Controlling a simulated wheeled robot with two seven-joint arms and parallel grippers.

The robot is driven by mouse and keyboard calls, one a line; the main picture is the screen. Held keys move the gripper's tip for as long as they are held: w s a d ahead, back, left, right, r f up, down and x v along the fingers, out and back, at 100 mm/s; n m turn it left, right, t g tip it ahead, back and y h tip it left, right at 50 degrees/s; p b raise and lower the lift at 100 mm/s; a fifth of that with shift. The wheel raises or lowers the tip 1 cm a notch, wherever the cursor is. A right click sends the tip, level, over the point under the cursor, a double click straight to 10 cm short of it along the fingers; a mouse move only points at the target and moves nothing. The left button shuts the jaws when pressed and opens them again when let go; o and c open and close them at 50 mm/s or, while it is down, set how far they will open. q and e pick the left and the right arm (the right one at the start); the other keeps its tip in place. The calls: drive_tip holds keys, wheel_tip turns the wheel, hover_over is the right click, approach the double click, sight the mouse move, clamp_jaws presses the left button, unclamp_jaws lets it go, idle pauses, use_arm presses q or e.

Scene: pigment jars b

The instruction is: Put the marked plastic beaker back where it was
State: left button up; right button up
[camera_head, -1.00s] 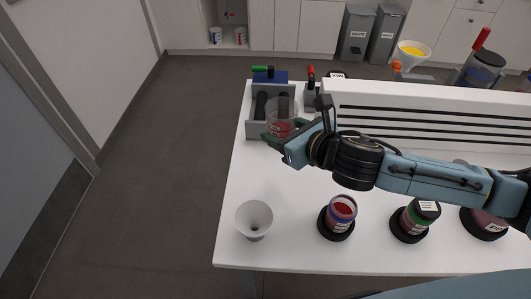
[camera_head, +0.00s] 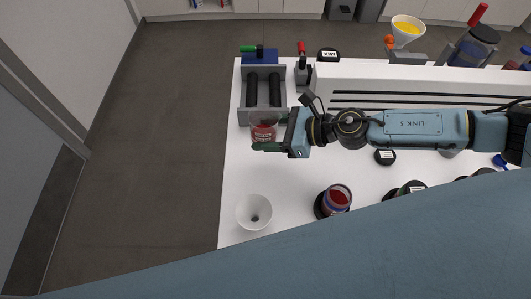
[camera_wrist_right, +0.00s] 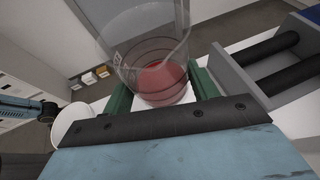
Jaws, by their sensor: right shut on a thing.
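The marked plastic beaker (camera_head: 264,124) is clear, with red contents in its lower part. My right gripper (camera_head: 268,136) is shut around it, its green fingers on either side. The beaker is just in front of the grey roller stand (camera_head: 243,115). I cannot tell whether its base touches the table. In the right wrist view the beaker (camera_wrist_right: 147,45) stands between the fingers (camera_wrist_right: 160,88), with faint dark marks on its wall and red at the bottom. My left gripper is not in view.
A slotted white raised shelf (camera_head: 420,78) runs along the back. My own blue body covers the front right.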

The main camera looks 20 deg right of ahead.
drive_tip(key=shift+s+d+f+g, duration=0.1)
drive_tip(key=shift+d+f+g, duration=0.05)
drive_tip(key=shift+f+g, duration=0.15)
drive_tip(key=shift+d+f, duration=0.1)
drive_tip(key=shift+f, duration=0.1)
drive_tip(key=b, duration=0.2)
hover_over(270, 162)
wheel_tip(270, 162, down, 6)
drive_tip(key=shift+r, duration=0.2)
drive_tip(key=shift+f+b, duration=0.45)
drive_tip(key=shift+f, duration=1.65)
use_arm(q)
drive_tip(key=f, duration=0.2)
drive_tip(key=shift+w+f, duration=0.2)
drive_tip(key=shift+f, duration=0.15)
